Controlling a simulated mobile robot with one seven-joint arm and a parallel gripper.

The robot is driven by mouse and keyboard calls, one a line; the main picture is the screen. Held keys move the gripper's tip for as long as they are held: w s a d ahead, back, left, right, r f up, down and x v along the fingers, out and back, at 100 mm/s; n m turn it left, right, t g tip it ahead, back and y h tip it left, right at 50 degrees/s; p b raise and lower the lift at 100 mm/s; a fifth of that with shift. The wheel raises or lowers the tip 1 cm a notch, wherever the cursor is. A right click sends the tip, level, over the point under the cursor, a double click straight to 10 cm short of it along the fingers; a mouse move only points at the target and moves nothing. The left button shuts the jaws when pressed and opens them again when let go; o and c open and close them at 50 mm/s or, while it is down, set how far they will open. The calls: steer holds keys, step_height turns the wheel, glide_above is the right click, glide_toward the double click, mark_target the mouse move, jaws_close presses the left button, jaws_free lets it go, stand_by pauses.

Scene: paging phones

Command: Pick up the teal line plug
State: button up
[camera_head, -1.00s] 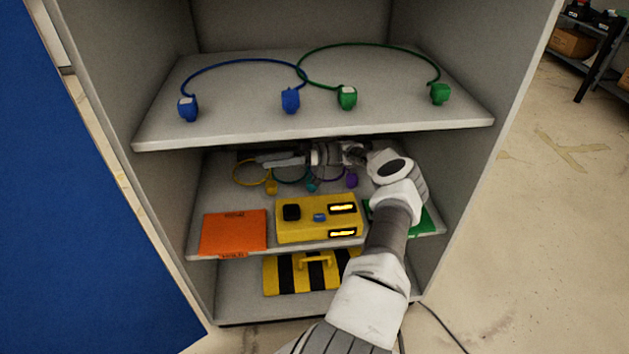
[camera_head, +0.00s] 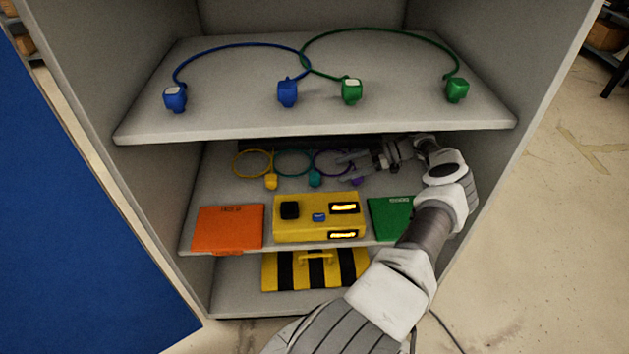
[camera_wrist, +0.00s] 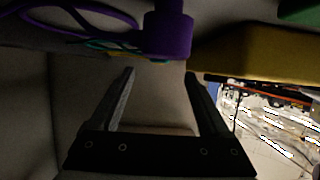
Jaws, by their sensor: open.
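My gripper (camera_head: 346,167) reaches in from the right, fingers pointing left, open and empty. It is to the right of the teal plug, apart from it, at the purple plug (camera_head: 357,181). In the wrist view the purple plug (camera_wrist: 168,35) is large, just beyond the fingertips (camera_wrist: 160,74). Bits of teal cord (camera_wrist: 97,44) show behind it; the teal plug is not clearly seen there.
A yellow plug (camera_head: 271,182) stands left. In front are an orange folder (camera_head: 228,228), a yellow phone box (camera_head: 290,231) and a green folder (camera_head: 388,218). The upper shelf (camera_head: 230,115), with blue and green plugs, overhangs my arm. Cabinet walls close both sides.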

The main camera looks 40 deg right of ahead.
mark_target(314, 181)
steer(key=b+x, duration=0.1)
steer(key=x, duration=0.7)
steer(key=shift+w+a, duration=0.1)
steer(key=shift+a, duration=0.05)
jaws_close()
stand_by(0.3)
